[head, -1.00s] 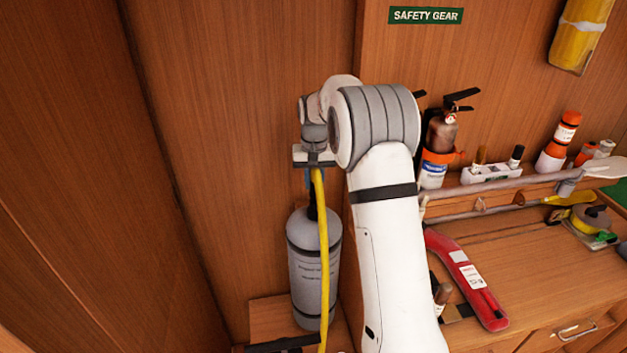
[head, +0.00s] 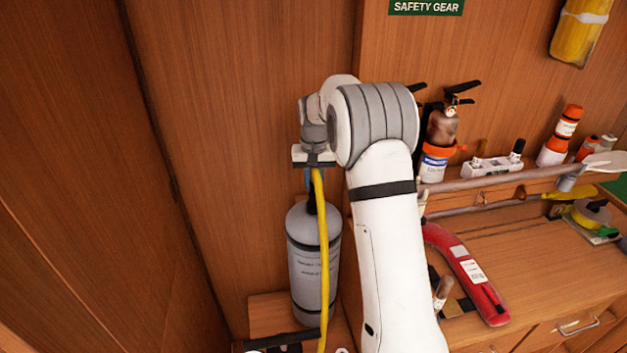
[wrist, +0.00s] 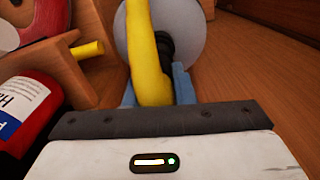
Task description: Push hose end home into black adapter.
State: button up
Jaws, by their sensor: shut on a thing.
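The yellow hose (head: 323,255) hangs from my gripper (head: 312,178) in the head view and passes in front of a grey cylinder (head: 303,265). In the wrist view, the blue fingers of my gripper (wrist: 155,90) are closed on the hose (wrist: 147,45), one on each side. A black ribbed fitting, seemingly the black adapter (wrist: 166,45), shows just right of the hose, against the pale round cylinder top (wrist: 195,30). The hose end is hidden by the gripper and hose, so I cannot tell whether it touches or sits in the adapter.
A fire extinguisher (head: 440,140) stands right of my arm. A yellow peg (wrist: 87,49) and a red bottle (wrist: 35,110) are close on the left in the wrist view. Wooden panelling stands behind and left.

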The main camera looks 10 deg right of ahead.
jog(key=shift+f, duration=0.1)
jog(key=o, duration=1.4)
jog(key=shift+c, duration=0.2)
notch_tip(320, 180, up, 5)
jog(key=p, duration=0.3)
